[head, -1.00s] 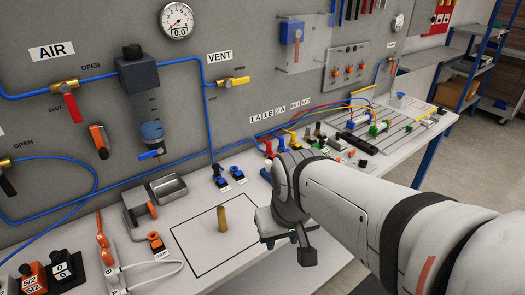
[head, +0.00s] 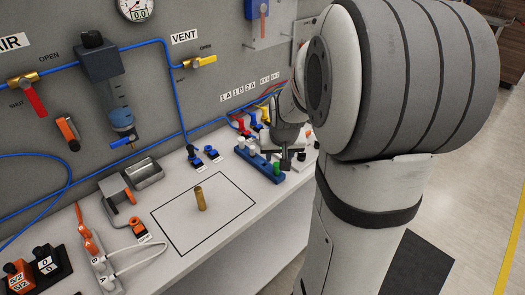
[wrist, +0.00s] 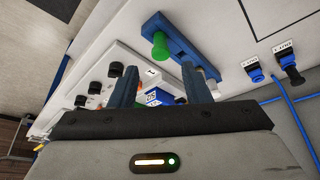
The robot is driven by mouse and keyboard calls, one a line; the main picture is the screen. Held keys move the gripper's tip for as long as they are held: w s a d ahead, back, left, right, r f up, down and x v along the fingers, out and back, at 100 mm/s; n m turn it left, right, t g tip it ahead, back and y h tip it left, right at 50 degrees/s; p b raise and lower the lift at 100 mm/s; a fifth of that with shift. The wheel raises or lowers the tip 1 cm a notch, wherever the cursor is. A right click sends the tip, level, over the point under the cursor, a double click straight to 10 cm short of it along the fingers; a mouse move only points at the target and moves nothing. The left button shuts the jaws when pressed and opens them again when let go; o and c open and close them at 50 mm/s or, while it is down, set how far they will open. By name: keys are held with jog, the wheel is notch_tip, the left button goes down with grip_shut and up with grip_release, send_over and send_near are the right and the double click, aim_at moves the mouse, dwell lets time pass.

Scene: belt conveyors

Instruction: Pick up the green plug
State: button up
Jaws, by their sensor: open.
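The green plug (head: 277,168) stands at the near right end of a blue strip (head: 255,160) on the bench. White plugs (head: 242,145) stand at the strip's other end. In the wrist view the green plug (wrist: 160,46) shows on the blue strip (wrist: 178,40), ahead of my gripper (wrist: 159,68) and roughly between the lines of its two fingers. My gripper is open and empty, with a gap between it and the plug. In the head view my gripper (head: 291,158) is just right of the green plug, partly hidden by my arm.
Red, yellow and blue connectors (head: 252,121) stand near the panel. My arm covers the bench's right side.

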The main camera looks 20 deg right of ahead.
aim_at(277, 165)
jog(key=shift+p+x, duration=0.35)
jog(key=shift+x, duration=3.25)
jog(key=shift+s+a, duration=0.1)
grip_shut()
